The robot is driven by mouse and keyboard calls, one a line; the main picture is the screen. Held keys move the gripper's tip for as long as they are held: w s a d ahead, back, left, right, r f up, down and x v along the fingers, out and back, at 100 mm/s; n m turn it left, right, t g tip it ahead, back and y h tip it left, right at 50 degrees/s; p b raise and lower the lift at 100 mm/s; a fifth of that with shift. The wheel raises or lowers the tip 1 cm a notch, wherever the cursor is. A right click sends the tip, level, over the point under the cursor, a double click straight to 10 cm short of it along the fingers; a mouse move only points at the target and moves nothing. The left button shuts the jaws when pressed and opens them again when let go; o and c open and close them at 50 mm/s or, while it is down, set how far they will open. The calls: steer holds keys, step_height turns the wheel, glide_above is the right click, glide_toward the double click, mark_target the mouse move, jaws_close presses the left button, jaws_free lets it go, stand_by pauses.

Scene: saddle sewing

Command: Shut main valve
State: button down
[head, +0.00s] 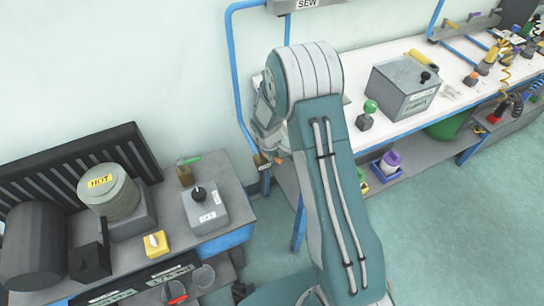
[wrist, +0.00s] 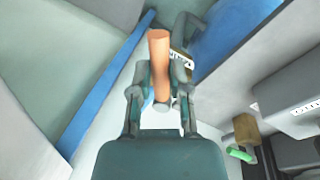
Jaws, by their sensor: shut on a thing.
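In the wrist view my gripper (wrist: 160,95) is shut on an orange-brown handle (wrist: 159,50). The handle stands up between the two fingers, and its top end sticks out past them. I take it to be the main valve's handle. A small lettered plate (wrist: 181,61) and a grey bent pipe piece (wrist: 188,30) sit just behind it. In the head view my gripper is at the wall side of my arm, mostly hidden, and the handle cannot be made out. A brownish fitting (head: 262,161) shows on the blue pipe (head: 231,70) just below.
A brass block with a green lever (wrist: 245,133) is at the right of the wrist view. In the head view, a grey bench with a pot marked HOT (head: 108,190) stands left, and a white workbench (head: 375,115) right. Green floor (head: 430,240) is clear at the lower right.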

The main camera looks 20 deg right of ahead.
steer(key=shift+s+f, duration=0.1)
stand_by(0.3)
steer(key=c, duration=0.6)
jaws_free()
steer(key=r, duration=0.4)
steer(key=a+r, duration=0.1)
steer(key=r, duration=0.2)
steer(key=s+r, duration=0.1)
steer(key=r, duration=0.3)
steer(key=shift+s+a+r, duration=0.1)
steer(key=shift+a+r, duration=0.25)
steer(key=shift+a, duration=0.05)
